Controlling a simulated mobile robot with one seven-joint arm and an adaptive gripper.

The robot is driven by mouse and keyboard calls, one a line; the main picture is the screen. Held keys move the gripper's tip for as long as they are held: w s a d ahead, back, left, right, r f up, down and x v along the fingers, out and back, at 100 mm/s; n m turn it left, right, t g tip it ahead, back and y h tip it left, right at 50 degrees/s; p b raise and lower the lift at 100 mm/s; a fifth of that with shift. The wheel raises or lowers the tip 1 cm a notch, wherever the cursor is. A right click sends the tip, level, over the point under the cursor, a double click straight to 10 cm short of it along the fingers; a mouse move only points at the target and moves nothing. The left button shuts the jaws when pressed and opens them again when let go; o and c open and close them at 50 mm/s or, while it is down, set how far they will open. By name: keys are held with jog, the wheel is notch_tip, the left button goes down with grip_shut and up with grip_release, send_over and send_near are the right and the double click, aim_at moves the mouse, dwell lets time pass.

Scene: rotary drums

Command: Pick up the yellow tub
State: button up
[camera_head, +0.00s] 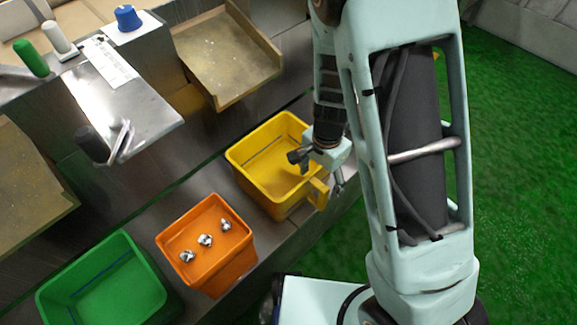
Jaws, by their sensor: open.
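One finger shows over the tub's inside and the other outside near the handle. I cannot tell whether either finger touches the tub. Part of the tub's right rim is hidden behind my gripper.
An orange tub (208,262) with several small metal pieces stands left of the yellow tub. A green tub (60,290) is farther left. A worn tray (228,60) is behind. A metal panel with blue (127,18), white and green knobs is upper left. Green floor lies right.

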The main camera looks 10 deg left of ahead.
aim_at(316, 198)
notch_tip(316, 198, down, 10)
jog(key=b, duration=0.4)
jog(key=shift+f, duration=0.25)
jog(key=shift+r, duration=0.1)
jog(key=c, duration=1.9)
